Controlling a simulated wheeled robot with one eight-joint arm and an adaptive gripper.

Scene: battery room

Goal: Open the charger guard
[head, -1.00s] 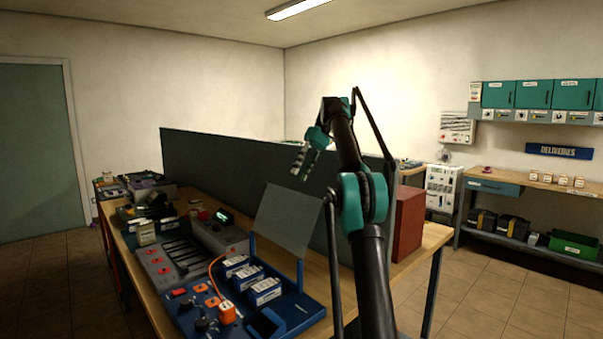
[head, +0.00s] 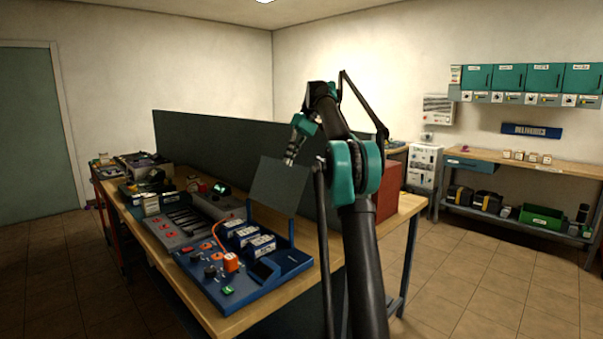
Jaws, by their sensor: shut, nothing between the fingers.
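The charger guard (head: 277,186) is a grey, see-through-looking panel on two blue posts. It stands raised, tilted back, at the rear of the blue charger base (head: 232,297). Several white-labelled blue battery packs (head: 248,236) sit uncovered in front of it. My gripper (head: 289,160) is shut and empty. In the picture it shows just above the guard's top right edge, in front of the dark divider; I cannot tell the gap in depth, but no contact shows.
A dark divider (head: 200,140) runs along the wooden bench behind the charger. A grey unit with red knobs (head: 170,228) stands left of the charger. A red box (head: 388,190) is behind my arm. Tiled floor is free at right.

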